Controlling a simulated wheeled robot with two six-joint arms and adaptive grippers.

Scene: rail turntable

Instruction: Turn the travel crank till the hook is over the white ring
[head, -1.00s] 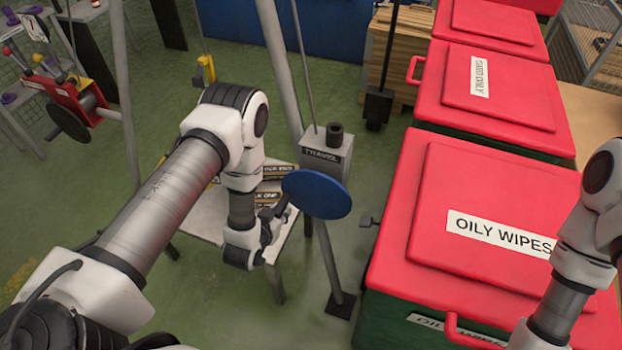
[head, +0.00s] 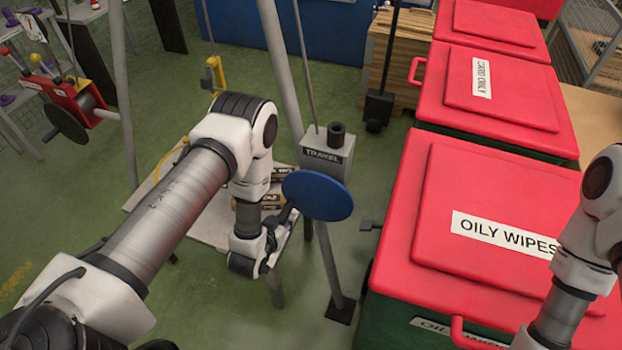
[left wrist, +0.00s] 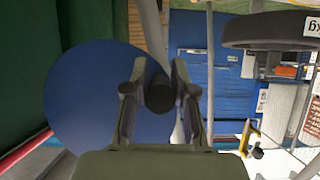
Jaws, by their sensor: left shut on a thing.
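The travel crank is a blue disc (head: 317,195) on the front of a grey box marked TRAVEL (head: 327,155); the disc also fills the left of the left wrist view (left wrist: 85,100). My left gripper (head: 279,218) is at the disc's left edge. In the left wrist view its two fingers are closed around the dark crank handle (left wrist: 160,95). The yellow hook (head: 214,76) hangs behind my left arm, above the back of a low pale table. I cannot make out the white ring. My right arm enters at the right edge; its gripper is out of frame.
Red-lidded bins, the nearest marked OILY WIPES (head: 505,233), stand close to the right. The pale table (head: 208,229) lies behind and below my left arm. A red winch (head: 70,95) stands at the far left. Green floor is open at the lower left.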

